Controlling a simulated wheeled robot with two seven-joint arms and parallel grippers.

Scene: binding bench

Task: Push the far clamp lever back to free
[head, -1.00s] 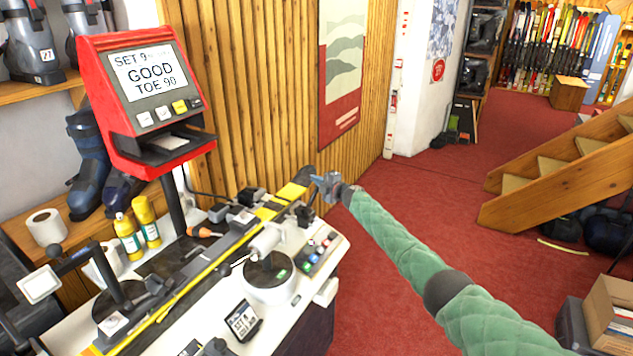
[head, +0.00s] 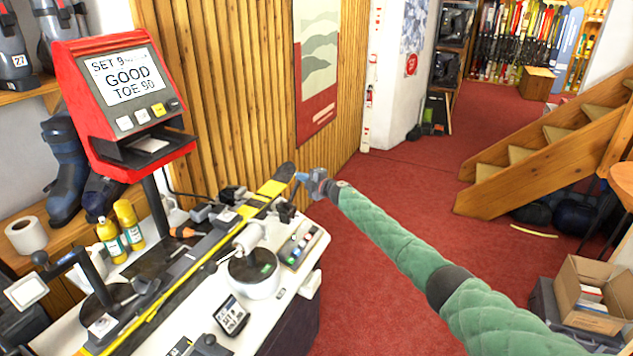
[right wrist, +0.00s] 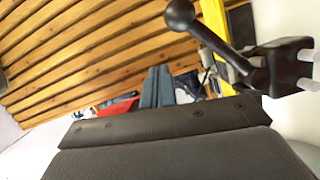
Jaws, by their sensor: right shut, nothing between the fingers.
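The far clamp lever (head: 287,209) is small and dark at the far end of the bench, beside the yellow and black ski (head: 268,188). In the right wrist view the lever (right wrist: 222,42) is a black arm with a round knob, tilted, on a dark clamp body at the right. My right gripper (head: 300,178) is shut and empty, just beyond the lever near the ski's far end. In the right wrist view its blue-grey fingers (right wrist: 157,85) are together, left of the lever with a gap in the picture. Whether they touch it is unclear in the head view. My left gripper is not in view.
A red display unit (head: 125,95) reading "GOOD" stands over the bench. A white round device (head: 254,272) and a button panel (head: 300,245) sit beside the ski. A near clamp handle (head: 75,265) is at left. The red floor (head: 390,270) beyond is open.

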